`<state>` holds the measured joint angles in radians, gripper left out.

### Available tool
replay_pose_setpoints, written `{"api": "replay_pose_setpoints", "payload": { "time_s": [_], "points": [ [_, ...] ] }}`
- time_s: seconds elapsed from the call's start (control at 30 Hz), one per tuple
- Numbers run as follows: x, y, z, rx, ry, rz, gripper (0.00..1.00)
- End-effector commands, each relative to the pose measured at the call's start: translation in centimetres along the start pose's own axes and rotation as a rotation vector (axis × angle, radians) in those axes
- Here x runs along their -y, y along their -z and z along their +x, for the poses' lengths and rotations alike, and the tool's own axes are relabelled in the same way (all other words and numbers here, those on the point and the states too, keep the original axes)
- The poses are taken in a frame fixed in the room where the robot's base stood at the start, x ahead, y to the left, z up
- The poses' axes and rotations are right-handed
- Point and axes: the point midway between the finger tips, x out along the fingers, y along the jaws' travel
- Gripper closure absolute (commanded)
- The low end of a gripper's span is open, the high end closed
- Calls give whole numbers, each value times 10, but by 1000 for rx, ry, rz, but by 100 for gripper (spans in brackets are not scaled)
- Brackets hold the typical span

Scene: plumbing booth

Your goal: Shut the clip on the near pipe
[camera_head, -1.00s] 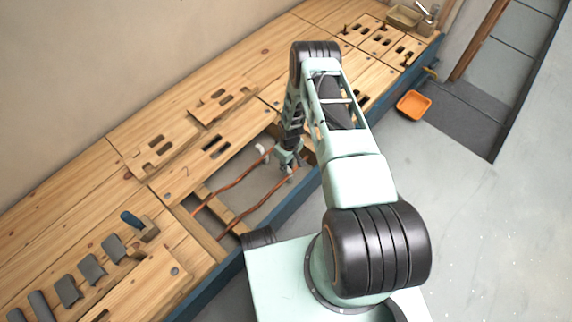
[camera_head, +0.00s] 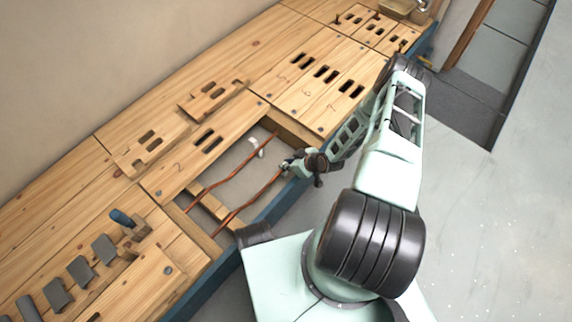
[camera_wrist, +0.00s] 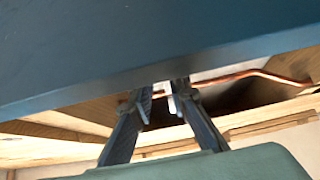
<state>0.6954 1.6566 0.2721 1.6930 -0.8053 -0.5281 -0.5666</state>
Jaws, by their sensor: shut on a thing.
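The near pipe (camera_head: 248,203), a bent copper tube, runs through the open floor bay in the head view. A far copper pipe (camera_head: 220,180) lies beyond it, with a pale clip (camera_head: 262,147) near its right end. My gripper (camera_head: 287,165) is low over the near pipe's right end, by the bay's front edge. In the wrist view its two dark fingers (camera_wrist: 162,94) are shut around the clip (camera_wrist: 171,104), whose pale parts show between them. Copper pipe (camera_wrist: 262,75) passes just behind the fingertips. The clip's exact closure is hidden by the fingers.
A dark blue edge board (camera_wrist: 110,60) fills the upper wrist view, close to the fingers. Wooden joists (camera_head: 215,205) cross the bay. Slotted floorboards (camera_head: 310,75) lie around it. A blue-handled tool (camera_head: 122,217) and grey pads (camera_head: 57,293) lie at left.

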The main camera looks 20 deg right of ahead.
Motion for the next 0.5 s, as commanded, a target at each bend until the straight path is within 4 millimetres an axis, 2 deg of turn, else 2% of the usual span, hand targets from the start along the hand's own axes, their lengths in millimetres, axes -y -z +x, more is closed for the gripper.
{"api": "replay_pose_setpoints", "payload": {
  "time_s": [0.5],
  "points": [
    [0,-1,0,-34,0,0,100]
  ]
}}
